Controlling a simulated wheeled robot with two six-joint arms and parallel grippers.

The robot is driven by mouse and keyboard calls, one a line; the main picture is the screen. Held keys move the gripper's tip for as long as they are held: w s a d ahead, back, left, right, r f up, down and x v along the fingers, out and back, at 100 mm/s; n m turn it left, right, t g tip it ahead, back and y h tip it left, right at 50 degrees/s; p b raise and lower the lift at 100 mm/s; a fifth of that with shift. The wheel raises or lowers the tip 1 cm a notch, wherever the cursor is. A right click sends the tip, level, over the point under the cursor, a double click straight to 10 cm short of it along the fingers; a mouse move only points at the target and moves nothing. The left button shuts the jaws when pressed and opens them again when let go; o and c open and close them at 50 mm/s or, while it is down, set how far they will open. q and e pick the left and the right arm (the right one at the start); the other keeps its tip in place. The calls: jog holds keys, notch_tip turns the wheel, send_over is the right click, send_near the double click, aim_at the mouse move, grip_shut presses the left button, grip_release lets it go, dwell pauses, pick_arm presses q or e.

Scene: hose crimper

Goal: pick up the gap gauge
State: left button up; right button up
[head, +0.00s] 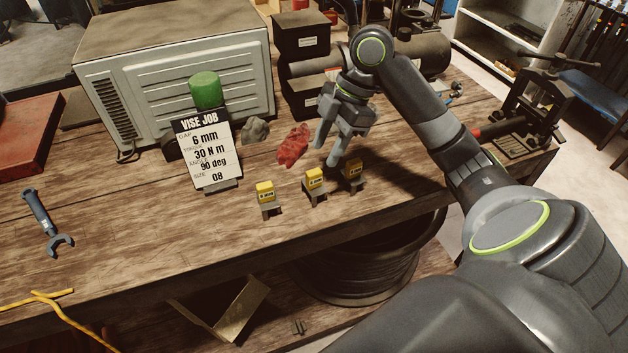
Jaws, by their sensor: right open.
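Three small yellow gauges with dark labels stand in a row near the front edge of the wooden bench: a left one (265,191), a middle one (315,178) and a right one (353,169). Each sits on a small grey stand. Their labels are too small to read, so I cannot tell which one is the gap gauge. My right gripper (325,157) is open and empty, pointing down just behind and above the middle and right gauges, apart from them. My left gripper is out of view.
A job card (212,154) reading gap 6 mm stands left of the gauges. A red rag (293,146) and a grey lump (254,130) lie behind them. A wrench (46,222) lies at left. A vise-like press (530,105) stands at right.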

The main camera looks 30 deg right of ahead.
aim_at(315, 171)
jog(key=shift+x, duration=0.95)
jog(key=p+x, duration=0.1)
jog(key=x, duration=0.3)
jog(key=shift+a+r, duration=0.1)
jog(key=shift+a+f, duration=0.2)
jog(key=shift+f, duration=0.4)
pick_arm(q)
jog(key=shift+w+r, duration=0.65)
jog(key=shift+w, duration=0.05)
pick_arm(e)
jog(key=shift+w, duration=0.1)
jog(key=shift+c, duration=0.3)
grip_shut()
